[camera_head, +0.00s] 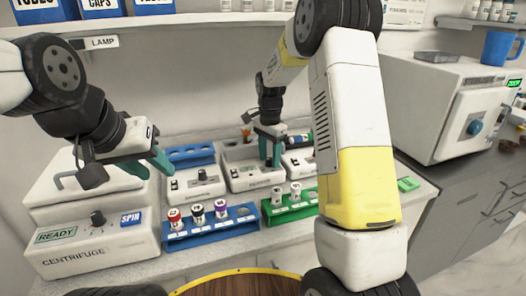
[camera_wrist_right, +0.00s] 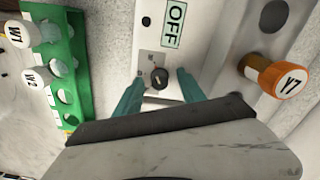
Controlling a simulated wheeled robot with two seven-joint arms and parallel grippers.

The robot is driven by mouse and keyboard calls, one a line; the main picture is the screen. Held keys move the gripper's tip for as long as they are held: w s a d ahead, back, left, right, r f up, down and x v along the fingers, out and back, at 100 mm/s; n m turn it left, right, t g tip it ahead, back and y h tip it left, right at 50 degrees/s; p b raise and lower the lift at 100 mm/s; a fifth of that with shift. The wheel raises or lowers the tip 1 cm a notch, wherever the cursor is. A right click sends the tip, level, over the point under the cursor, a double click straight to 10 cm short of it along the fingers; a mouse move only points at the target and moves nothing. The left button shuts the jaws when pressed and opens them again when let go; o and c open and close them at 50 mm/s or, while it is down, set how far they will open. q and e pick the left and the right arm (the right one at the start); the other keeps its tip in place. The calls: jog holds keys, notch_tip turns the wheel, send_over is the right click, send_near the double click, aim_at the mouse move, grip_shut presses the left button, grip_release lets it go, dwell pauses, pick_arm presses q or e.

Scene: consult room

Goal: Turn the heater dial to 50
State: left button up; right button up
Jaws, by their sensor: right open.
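In the right wrist view, a small dark round dial (camera_wrist_right: 159,78) sits on a white device (camera_wrist_right: 155,42) with an OFF label (camera_wrist_right: 174,25). My right gripper (camera_wrist_right: 158,88) is open, with one teal finger on each side of the dial. I cannot tell whether the fingers touch it. In the head view my right gripper (camera_head: 271,158) is low over the small white devices, hiding part of the device (camera_head: 245,179) beneath. That device's lettering is too small to read. My left gripper (camera_head: 148,165) is open and empty, above the bench by the centrifuge.
A centrifuge (camera_head: 92,245) stands at left. A blue rack (camera_head: 212,235) with capped vials and a green rack (camera_head: 288,215) with white-capped vials stand in front. An orange-capped tube (camera_wrist_right: 275,77) is close to the right finger. A white oven-like unit (camera_head: 425,105) stands at right.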

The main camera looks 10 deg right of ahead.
jog(key=shift+c, duration=0.2)
grip_shut()
jog(key=shift+n, duration=0.3)
jog(key=n, duration=0.4)
jog(key=shift+n, duration=0.3)
jog(key=n, duration=0.4)
jog(key=shift+r+n, duration=0.1)
jog(key=shift+n, duration=0.2)
jog(key=n, duration=1.3)
jog(key=shift+n, duration=0.7)
